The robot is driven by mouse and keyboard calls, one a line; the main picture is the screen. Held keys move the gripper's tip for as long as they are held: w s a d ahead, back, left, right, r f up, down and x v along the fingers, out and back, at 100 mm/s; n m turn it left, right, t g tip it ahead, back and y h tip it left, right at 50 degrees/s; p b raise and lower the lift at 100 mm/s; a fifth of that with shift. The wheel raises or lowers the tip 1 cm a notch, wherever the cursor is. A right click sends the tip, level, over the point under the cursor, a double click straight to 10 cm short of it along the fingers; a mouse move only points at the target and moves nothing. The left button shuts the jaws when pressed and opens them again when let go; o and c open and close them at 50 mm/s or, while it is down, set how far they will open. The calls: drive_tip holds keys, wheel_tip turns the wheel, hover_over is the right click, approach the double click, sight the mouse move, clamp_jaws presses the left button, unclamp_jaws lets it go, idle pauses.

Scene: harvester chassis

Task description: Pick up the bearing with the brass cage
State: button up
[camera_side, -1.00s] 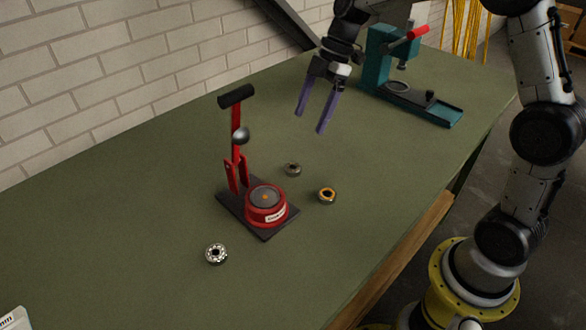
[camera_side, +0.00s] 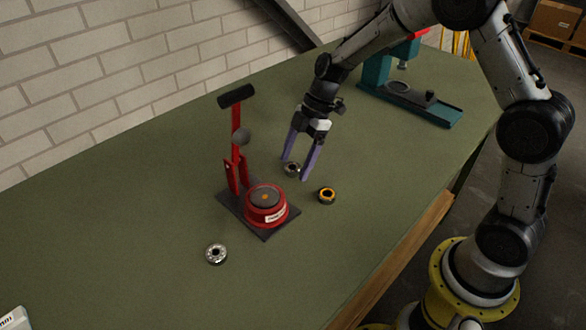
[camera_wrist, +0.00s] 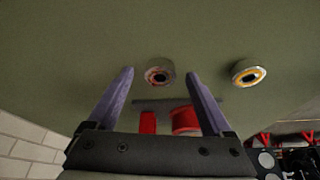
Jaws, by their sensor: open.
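My gripper (camera_side: 296,169) is open and empty, pointing down with its purple fingers apart. In the side view its fingertips appear on either side of a dull steel bearing (camera_side: 291,170). In the wrist view this bearing (camera_wrist: 158,65) shows a reddish-brown inside and lies between the fingertips (camera_wrist: 160,73), lower on the table. A second bearing (camera_side: 327,190) with a bright orange-yellow ring lies to the right of the fingers; it also shows in the wrist view (camera_wrist: 249,63). A third, silvery bearing (camera_side: 216,260) lies at the front left.
A red lever press (camera_side: 267,210) on a dark base stands close to the left of the bearings. A teal press (camera_side: 420,104) stands at the back right.

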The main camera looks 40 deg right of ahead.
clamp_jaws()
idle(0.4)
drive_tip(key=shift+r, duration=0.15)
